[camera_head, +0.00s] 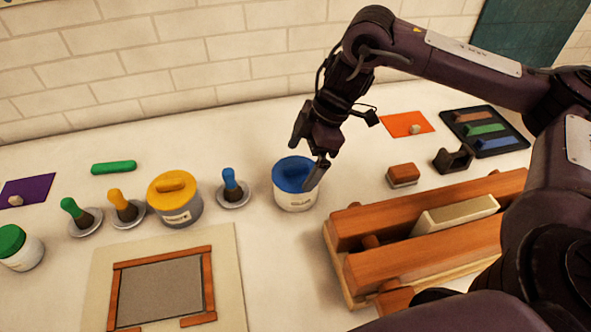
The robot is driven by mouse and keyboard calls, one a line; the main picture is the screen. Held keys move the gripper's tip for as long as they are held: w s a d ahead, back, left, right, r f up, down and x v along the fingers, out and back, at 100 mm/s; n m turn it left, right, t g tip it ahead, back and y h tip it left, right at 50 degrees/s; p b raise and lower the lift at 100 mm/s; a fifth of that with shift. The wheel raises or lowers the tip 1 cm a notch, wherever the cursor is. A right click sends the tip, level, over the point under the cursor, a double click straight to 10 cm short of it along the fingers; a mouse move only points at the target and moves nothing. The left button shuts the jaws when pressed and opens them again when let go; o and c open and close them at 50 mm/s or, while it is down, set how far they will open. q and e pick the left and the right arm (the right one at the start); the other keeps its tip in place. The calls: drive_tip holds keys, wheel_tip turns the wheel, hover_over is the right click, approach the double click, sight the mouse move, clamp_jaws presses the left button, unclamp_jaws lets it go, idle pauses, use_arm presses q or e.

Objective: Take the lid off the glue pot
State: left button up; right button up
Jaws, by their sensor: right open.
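A white pot (295,201) with a blue lid (287,175) stands on the table in the middle of the head view; its label is too small to read. The blue lid sits on the pot. My right gripper (309,157) is open, just above and at the right side of the blue lid, with one finger in front of it. I cannot tell whether the finger touches the lid. Another pot (183,213) has a yellow lid with a handle ridge, and a third white pot (22,256) has a green lid. My left gripper is not in view.
Several stamp-like tools on round dishes, including a blue-handled one (230,186), stand left of the blue-lidded pot. A wooden press (372,225) is close on its right. A framed grey screen (163,287) lies in front. A dark tray (511,139) holds coloured bars.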

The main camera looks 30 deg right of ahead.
drive_tip(key=shift+x, duration=1.15)
drive_tip(key=shift+w, duration=0.1)
drive_tip(key=c, duration=0.6)
drive_tip(key=shift+c, duration=0.2)
drive_tip(key=shift+r, duration=0.1)
